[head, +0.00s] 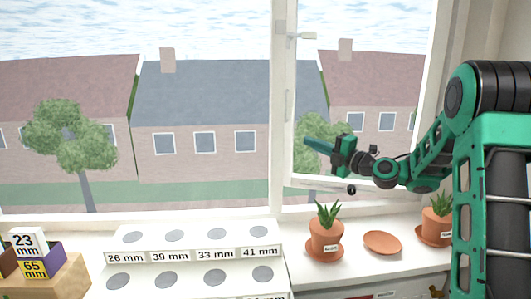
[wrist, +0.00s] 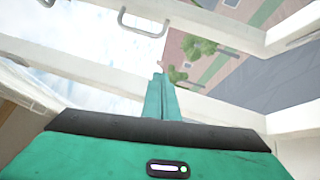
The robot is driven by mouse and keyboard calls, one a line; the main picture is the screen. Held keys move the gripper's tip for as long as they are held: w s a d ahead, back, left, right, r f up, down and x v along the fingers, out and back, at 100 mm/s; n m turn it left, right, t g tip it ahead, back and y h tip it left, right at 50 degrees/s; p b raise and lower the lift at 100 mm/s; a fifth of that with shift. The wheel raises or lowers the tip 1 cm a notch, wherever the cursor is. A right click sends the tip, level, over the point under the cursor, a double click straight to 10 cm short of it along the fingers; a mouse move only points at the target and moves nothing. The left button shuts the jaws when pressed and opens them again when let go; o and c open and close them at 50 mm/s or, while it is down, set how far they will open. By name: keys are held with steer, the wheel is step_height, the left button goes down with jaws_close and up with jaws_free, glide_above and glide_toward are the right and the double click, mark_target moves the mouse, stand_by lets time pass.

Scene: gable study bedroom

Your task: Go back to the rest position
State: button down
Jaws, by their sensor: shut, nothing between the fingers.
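My gripper (head: 312,144) is raised in front of the window, above the sill, with its green fingers pointing left in the head view. In the wrist view the two fingers of my gripper (wrist: 160,84) lie together, with nothing between them. My green and black arm comes in from the right side of the head view. The gripper is well above the potted plant (head: 325,238) and apart from it.
A second potted plant (head: 437,228) and an empty terracotta saucer (head: 382,242) stand on the sill. A white stepped rack (head: 190,255) with size labels is at the middle left. A wooden block (head: 50,281) with number cards is at far left. The window frame (head: 282,110) is close behind.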

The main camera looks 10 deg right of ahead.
steer(key=s+d+f+m+g+h, duration=0.3)
steer(key=s+f+m+g+h, duration=0.45)
steer(key=s+f+m, duration=0.75)
steer(key=s+d+f+m+g+h, duration=0.1)
steer(key=s+m, duration=0.4)
steer(key=s, duration=0.7)
steer(key=s+d+f+m+g+h, duration=0.1)
steer(key=s+d+m+g, duration=0.2)
steer(key=s, duration=0.9)
steer(key=s+d+f+m+g+h, duration=0.1)
steer(key=s+d+f+m+g, duration=0.1)
steer(key=s+m+g, duration=0.3)
steer(key=s+d+m, duration=0.1)
steer(key=s+m, duration=0.3)
steer(key=s, duration=0.3)
steer(key=shift+s, duration=0.2)
steer(key=shift+w+f, duration=0.3)
steer(key=shift+w, duration=0.3)
